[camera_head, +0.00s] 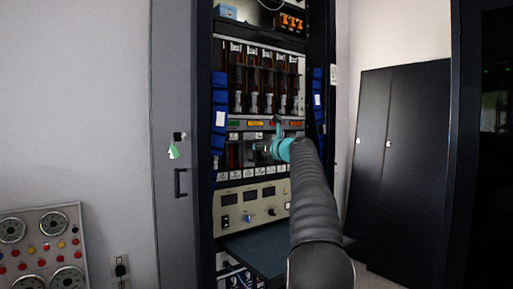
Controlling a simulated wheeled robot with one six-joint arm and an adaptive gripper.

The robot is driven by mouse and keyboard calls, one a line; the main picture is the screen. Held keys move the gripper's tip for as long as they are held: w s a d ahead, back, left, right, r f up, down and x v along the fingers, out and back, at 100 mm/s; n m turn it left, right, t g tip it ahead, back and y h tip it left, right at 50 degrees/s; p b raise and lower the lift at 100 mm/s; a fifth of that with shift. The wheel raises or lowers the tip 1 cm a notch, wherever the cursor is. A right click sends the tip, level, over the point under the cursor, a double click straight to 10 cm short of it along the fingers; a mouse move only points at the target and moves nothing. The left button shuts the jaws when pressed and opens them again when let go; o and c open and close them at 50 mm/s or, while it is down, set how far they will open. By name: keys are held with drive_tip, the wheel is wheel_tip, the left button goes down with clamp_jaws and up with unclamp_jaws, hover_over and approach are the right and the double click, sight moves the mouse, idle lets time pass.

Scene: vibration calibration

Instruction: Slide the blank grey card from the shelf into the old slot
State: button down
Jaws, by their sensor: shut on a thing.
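My gripper (259,147) is small and partly hidden behind its teal wrist. It is in front of the rack's lower slot row (236,154), at the height of the dark openings. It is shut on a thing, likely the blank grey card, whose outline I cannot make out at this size. I cannot tell whether the card is inside a slot or in front of it. Which opening is the old slot is not readable. The dark shelf (262,248) juts out below the meter panel, and its visible part looks bare. My arm hides its right part.
An upper row of several cards (252,78) sits above the coloured labels. Blue straps (219,125) hang at the rack's sides. A meter panel (238,207) with knobs is below the slots. A grey door (176,220) is at left, a gauge panel (35,250) lower left, and a black cabinet (400,150) at right.

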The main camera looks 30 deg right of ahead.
drive_tip(key=shift+w+a, duration=0.1)
drive_tip(key=shift+w, duration=0.35)
idle(1.0)
drive_tip(key=c, duration=1.1)
unclamp_jaws()
drive_tip(key=shift+w, duration=0.1)
drive_tip(key=shift+o, duration=0.2)
drive_tip(key=shift+f, duration=0.1)
drive_tip(key=shift+f+b, duration=0.3)
drive_tip(key=shift+f, duration=0.2)
drive_tip(key=shift+s+d+b, duration=0.2)
drive_tip(key=shift+s+b, duration=1.2)
drive_tip(key=shift+s, duration=1.1)
drive_tip(key=shift+s, duration=0.1)
